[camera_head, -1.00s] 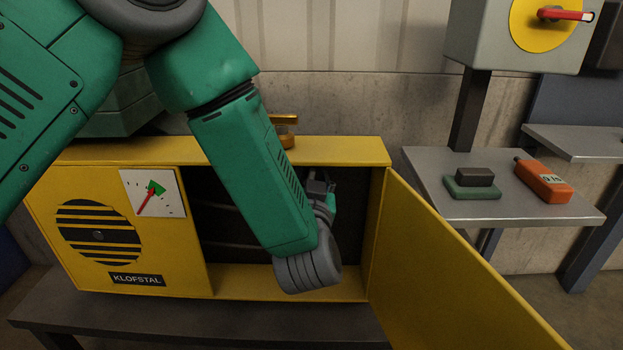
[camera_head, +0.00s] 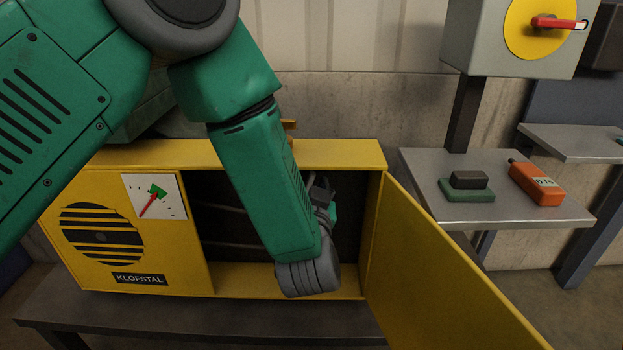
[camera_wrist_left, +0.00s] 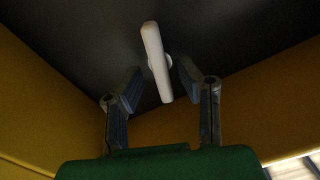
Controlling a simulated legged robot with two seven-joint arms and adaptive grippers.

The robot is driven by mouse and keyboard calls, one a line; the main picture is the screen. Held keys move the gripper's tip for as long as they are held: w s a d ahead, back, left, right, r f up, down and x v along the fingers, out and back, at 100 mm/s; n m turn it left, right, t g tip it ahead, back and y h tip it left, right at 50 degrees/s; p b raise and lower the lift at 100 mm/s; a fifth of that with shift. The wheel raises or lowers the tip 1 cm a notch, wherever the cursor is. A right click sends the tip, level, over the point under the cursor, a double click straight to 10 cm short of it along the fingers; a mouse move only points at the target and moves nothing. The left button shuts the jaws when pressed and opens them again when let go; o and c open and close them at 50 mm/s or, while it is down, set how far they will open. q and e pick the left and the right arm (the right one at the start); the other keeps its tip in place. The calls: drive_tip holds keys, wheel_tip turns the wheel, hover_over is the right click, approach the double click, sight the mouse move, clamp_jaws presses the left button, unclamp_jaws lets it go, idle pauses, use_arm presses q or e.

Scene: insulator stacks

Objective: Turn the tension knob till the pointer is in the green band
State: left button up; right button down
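The yellow cabinet (camera_head: 75,265) stands with its door (camera_head: 430,270) swung open to the right. Its gauge (camera_head: 172,187) has a red pointer (camera_head: 149,206) slanting from lower left up to a green patch (camera_head: 157,190). The pointer overlaps the green at its upper end; I cannot tell which end is its tip. My left gripper (camera_head: 322,192) is inside the cabinet, partly hidden by my arm. The left wrist view shows a pale bar-shaped knob (camera_wrist_left: 153,55), slightly tilted. The open fingers of my left gripper (camera_wrist_left: 159,80) stand either side of its lower part, with gaps. My right gripper is out of view.
The cabinet stands on a dark bench (camera_head: 190,320). At right, a grey shelf (camera_head: 510,208) holds an orange device (camera_head: 530,185) and a green-and-black block (camera_head: 466,190). A grey box (camera_head: 478,45) with a red handle (camera_head: 556,23) is above it.

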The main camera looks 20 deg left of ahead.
use_arm(q)
drive_tip(key=shift+r, duration=0.1)
drive_tip(key=shift+s, duration=0.15)
drive_tip(key=v, duration=1.1)
drive_tip(key=shift+s+d, duration=0.2)
drive_tip(key=shift+s, duration=0.05)
